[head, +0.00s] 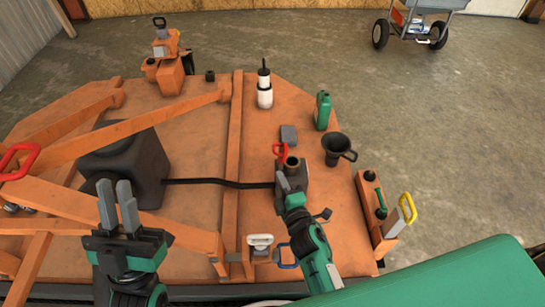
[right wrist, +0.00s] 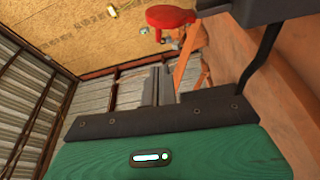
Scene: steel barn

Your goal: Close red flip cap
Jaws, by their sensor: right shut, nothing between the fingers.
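A black hose (head: 215,182) runs left to a large black tank (head: 124,165). A yellow-handled lever (head: 408,208) is at right, a red-handled one (head: 20,160) at far left.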

